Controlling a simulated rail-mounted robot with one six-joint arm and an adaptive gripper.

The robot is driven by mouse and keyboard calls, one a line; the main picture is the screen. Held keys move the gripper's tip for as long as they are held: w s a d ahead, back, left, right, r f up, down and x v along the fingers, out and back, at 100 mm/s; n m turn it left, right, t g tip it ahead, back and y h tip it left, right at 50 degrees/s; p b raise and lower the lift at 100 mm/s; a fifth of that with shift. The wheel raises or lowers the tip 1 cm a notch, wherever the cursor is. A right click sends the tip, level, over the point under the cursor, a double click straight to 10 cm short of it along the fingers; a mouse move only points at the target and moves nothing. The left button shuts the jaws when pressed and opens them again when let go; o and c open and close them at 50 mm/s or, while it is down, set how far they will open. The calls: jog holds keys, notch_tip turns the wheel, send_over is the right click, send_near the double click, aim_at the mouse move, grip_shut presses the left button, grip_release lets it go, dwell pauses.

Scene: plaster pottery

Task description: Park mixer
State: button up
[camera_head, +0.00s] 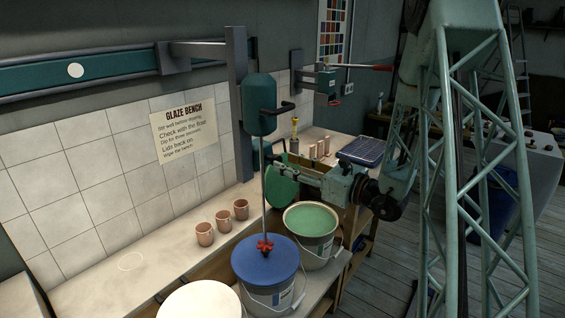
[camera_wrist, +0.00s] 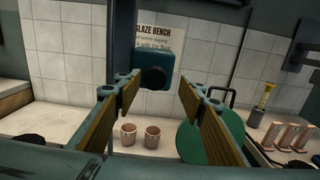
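The mixer is a teal motor housing (camera_head: 260,103) with a black side handle, hanging at a dark upright post. Its thin shaft runs down to a red impeller (camera_head: 265,247), which appears over the blue lid (camera_head: 252,265) of a bucket; I cannot tell if they touch. My gripper (camera_head: 292,165) is at the right of the shaft, lower than the housing. In the wrist view my gripper (camera_wrist: 161,95) is open, its wood-padded fingers wide apart with nothing held. A teal housing (camera_wrist: 162,66) with a black knob shows between and beyond the fingers.
An open bucket of green glaze (camera_head: 311,219) stands below my gripper. A green disc (camera_head: 279,187) is upright behind it. Several terracotta cups (camera_head: 223,221) stand on the bench (camera_head: 105,275). A teal wall rail (camera_head: 110,70) runs left. A pale bucket top (camera_head: 200,300) is in front.

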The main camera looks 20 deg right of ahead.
jog(key=v, duration=0.7)
jog(key=shift+s+d, duration=0.15)
jog(key=shift+s, duration=0.15)
dwell(0.6)
